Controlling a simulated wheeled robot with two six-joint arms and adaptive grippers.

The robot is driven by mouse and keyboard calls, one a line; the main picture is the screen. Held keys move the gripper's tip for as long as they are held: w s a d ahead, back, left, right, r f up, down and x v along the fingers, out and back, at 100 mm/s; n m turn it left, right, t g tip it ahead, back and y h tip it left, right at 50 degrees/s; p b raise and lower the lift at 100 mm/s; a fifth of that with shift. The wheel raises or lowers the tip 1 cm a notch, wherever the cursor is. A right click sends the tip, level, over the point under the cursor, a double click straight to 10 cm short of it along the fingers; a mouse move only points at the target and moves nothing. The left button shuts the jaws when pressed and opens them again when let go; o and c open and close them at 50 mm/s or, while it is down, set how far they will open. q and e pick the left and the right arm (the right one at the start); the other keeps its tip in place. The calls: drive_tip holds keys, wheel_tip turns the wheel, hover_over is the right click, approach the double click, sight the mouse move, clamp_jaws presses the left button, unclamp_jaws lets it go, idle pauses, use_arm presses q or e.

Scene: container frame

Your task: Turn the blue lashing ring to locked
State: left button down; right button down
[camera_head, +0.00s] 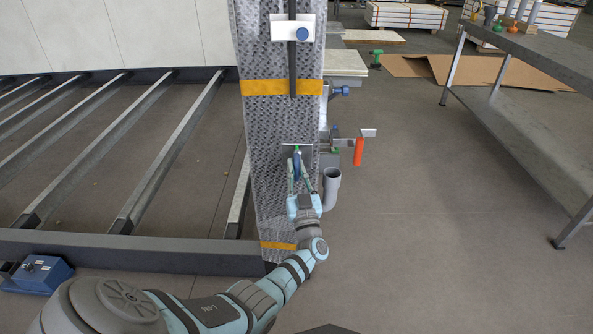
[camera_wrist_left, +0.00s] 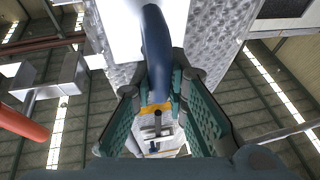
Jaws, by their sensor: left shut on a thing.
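The blue lashing ring (camera_head: 297,165) is on a small plate on the front of the grey patterned post, below its middle. In the left wrist view the ring (camera_wrist_left: 156,50) is a thick, curved dark blue bar in front of a white plate. My left gripper (camera_head: 302,178) reaches up to it from below, and its green fingers (camera_wrist_left: 157,88) are shut on the ring, one on each side. The fingers and the close view hide part of the ring. I cannot read any lock marking. My right gripper is not in view.
The post (camera_head: 283,120) has yellow bands and a white plate with a blue knob (camera_head: 302,33) above. A metal workbench (camera_head: 530,60) stands far right; floor between is clear.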

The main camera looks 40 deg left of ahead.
use_arm(q)
drive_tip(key=shift+f, duration=0.15)
drive_tip(key=c, duration=1.6)
unclamp_jaws()
drive_tip(key=shift+o, duration=0.2)
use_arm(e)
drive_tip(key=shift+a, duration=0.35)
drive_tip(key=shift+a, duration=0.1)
use_arm(q)
drive_tip(key=shift+s, duration=0.1)
drive_tip(key=v, duration=0.7)
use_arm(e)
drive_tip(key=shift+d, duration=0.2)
use_arm(q)
drive_tip(key=shift+d+f, duration=0.15)
